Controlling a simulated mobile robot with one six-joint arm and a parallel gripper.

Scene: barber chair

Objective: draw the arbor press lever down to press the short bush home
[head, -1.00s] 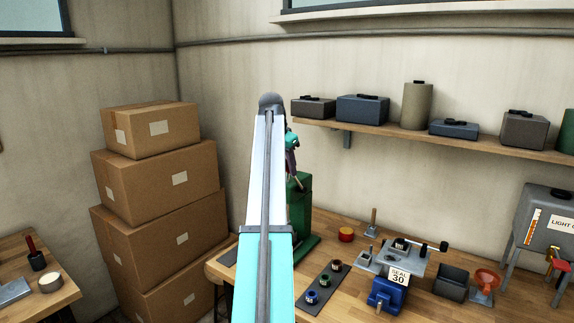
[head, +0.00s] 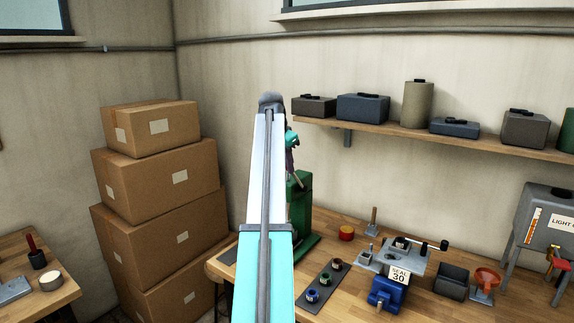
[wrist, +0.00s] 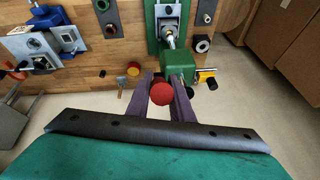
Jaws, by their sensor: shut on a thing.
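The green arbor press (head: 301,205) stands on the bench, partly hidden behind my arm in the head view. In the wrist view the press (wrist: 180,62) is just beyond my fingers, with a bright metal ram (wrist: 170,38) above its green block. My gripper (wrist: 162,88) has its two purple fingers shut on the red ball knob (wrist: 162,94) of the lever. The lever's rod is mostly hidden behind the knob. In the head view my gripper (head: 290,165) is small beside the top of the press. I cannot make out the short bush under the ram.
A dark strip (head: 322,287) with several coloured-ring bushes lies in front of the press. A blue fixture (head: 387,292) with a "SEAL 30" label stands to the right. Stacked boxes (head: 160,210) are at left; a shelf (head: 430,140) runs along the back wall.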

